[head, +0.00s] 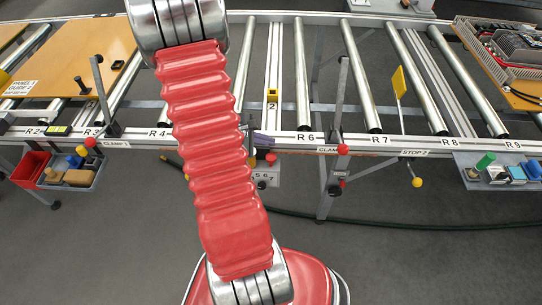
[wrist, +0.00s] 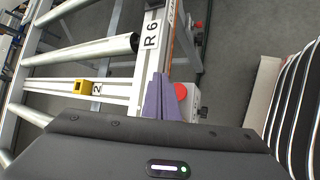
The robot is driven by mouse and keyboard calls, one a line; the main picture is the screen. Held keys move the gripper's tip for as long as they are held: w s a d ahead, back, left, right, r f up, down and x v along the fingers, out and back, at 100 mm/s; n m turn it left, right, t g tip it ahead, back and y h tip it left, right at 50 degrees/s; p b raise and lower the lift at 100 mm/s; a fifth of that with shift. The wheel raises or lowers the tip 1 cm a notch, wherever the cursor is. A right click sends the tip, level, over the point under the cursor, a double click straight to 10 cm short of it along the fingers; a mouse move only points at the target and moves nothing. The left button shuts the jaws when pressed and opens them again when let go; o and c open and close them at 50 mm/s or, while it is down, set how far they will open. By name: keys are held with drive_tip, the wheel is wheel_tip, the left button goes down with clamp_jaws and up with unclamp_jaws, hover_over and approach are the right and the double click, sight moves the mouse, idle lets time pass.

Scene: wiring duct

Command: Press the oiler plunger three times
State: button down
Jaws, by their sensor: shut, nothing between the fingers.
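My gripper's purple fingers (head: 264,139) are closed together near the rail between the R 4 and R 6 labels. They also show in the wrist view (wrist: 159,97), tips together and empty, in front of the rail beside the R 6 label. A red round knob (head: 271,158) sits on a grey box (head: 267,176) just below the fingers; in the wrist view the red knob (wrist: 181,91) is just right of them. I cannot tell whether they touch it. I cannot tell for sure which part is the oiler plunger. My arm hides part of the rail.
The roller conveyor's front rail (head: 395,141) carries red-knobbed clamps and a yellow stop flag (head: 399,82). A left tray (head: 73,176) holds coloured blocks. A right tray (head: 505,174) holds a green-topped cylinder (head: 485,162) and small boxes. A dark cable lies on the floor.

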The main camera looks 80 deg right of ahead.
idle(0.7)
drive_tip(key=w+a+r+m+t, duration=0.2)
drive_tip(key=w+a+r+t, duration=0.3)
drive_tip(key=w+a+r, duration=1.2)
drive_tip(key=a+r+t+y, duration=0.3)
drive_tip(key=a+r, duration=0.2)
drive_tip(key=a, duration=0.9)
drive_tip(key=w+a+r+n+t+y, duration=0.1)
drive_tip(key=a+r+t+y, duration=0.2)
drive_tip(key=a, duration=1.2)
wheel_tip(320, 180, up, 3)
drive_tip(key=shift+w+f+t+y, duration=0.15)
drive_tip(key=shift+f+t+y, duration=0.05)
drive_tip(key=shift+t+y, duration=0.2)
